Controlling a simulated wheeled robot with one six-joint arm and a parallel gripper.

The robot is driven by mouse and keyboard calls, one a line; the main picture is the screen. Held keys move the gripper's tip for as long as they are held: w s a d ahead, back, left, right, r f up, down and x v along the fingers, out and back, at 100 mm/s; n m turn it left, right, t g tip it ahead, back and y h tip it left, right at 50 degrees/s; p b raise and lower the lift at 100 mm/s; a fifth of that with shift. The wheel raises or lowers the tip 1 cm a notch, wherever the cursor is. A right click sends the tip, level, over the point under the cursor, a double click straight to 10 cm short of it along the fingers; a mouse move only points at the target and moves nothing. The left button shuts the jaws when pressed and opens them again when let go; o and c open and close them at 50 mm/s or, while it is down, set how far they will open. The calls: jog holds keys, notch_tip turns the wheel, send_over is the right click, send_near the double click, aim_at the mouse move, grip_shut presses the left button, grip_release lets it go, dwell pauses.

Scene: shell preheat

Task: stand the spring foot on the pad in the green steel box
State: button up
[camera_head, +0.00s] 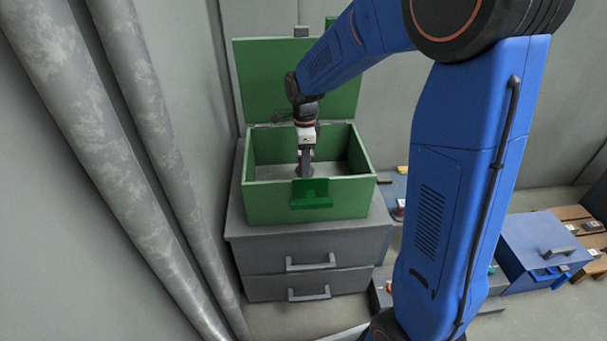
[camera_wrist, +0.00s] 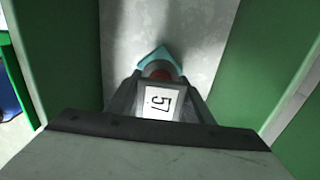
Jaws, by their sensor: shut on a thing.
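The green steel box (camera_head: 262,200) stands with its lid (camera_head: 262,80) raised at the back. My gripper (camera_head: 306,160) reaches down inside it. In the wrist view my gripper (camera_wrist: 160,84) is shut on the spring foot (camera_wrist: 160,101), which shows a white label reading 57 and a reddish-brown part beyond it. A teal pointed shape (camera_wrist: 158,57) shows past the held part, over the grey box floor. I cannot tell whether it is the pad or part of the foot, nor whether the foot touches anything. The rest of the pad is hidden.
The box rests on a grey drawer cabinet (camera_head: 306,262). Green side walls stand close on both sides of my gripper. Grey pipes (camera_head: 150,140) run at the left. A blue case (camera_head: 540,245) and wooden slats (camera_head: 575,213) lie at the right.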

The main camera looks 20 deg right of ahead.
jog(key=shift+f, duration=2.15)
jog(key=shift+f, duration=0.15)
jog(key=o, duration=1.3)
